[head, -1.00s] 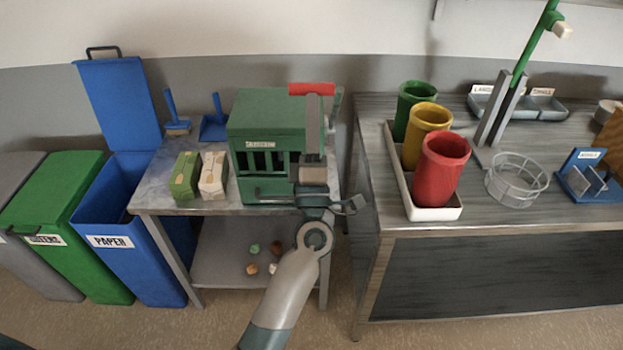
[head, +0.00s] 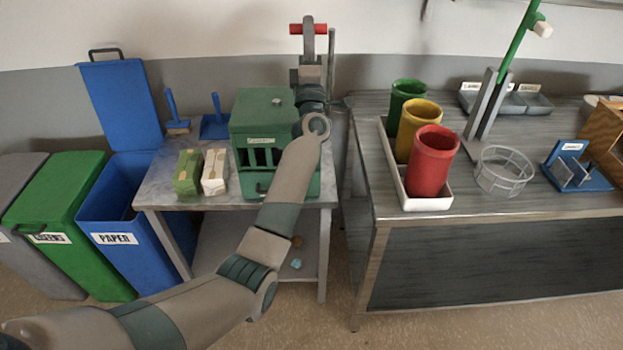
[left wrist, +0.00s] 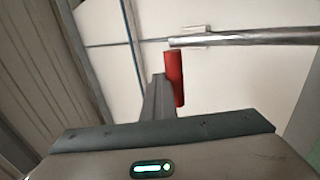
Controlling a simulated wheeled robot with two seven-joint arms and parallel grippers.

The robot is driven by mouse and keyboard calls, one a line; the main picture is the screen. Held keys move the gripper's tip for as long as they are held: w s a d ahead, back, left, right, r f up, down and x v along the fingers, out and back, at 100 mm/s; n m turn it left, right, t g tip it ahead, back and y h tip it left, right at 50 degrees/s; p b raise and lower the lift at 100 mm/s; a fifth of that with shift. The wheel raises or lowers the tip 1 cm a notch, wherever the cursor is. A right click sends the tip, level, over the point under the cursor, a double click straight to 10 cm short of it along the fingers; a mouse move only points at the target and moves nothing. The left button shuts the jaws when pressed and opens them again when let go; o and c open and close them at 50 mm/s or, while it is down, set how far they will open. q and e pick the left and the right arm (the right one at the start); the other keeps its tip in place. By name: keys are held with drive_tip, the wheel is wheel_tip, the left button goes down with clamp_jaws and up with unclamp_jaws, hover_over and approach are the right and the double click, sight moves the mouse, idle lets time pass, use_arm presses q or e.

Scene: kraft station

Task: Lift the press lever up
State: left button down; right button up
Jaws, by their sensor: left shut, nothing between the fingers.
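The green press (head: 262,118) stands on the small grey table. Its metal lever (head: 331,65) points upright at the press's right side, with a red handle (head: 295,29) sticking out to the left at the top. My left gripper (head: 308,38) is shut, with nothing between its fingers, and points up across the red handle, hiding its middle. In the left wrist view, the grey fingers (left wrist: 157,95) lie right beside the red handle (left wrist: 175,78); I cannot tell whether they touch. The lever rod (left wrist: 245,38) runs off to the right there. My left arm hides the press's right part. My right gripper is not in view.
Green and tan packs (head: 187,172) (head: 215,171) sit left of the press. Blue (head: 115,205) and green (head: 60,205) bins stand farther left. A workbench (head: 470,212) with coloured cups is at right. The wall is close behind the handle.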

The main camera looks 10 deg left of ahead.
use_arm(q)
drive_tip(key=w, duration=0.2)
drive_tip(key=w+a+p, duration=0.1)
drive_tip(key=shift+w+r+g, duration=0.25)
drive_tip(key=shift+g, duration=0.15)
drive_tip(key=shift+w+a+f+g+h, duration=0.1)
drive_tip(key=shift+w+a+g+h, duration=0.1)
drive_tip(key=shift+w, duration=0.3)
drive_tip(key=shift+w+a+f+g+h, duration=0.1)
drive_tip(key=shift+w+g, duration=0.1)
drive_tip(key=shift+w, duration=0.3)
drive_tip(key=shift+d, duration=0.15)
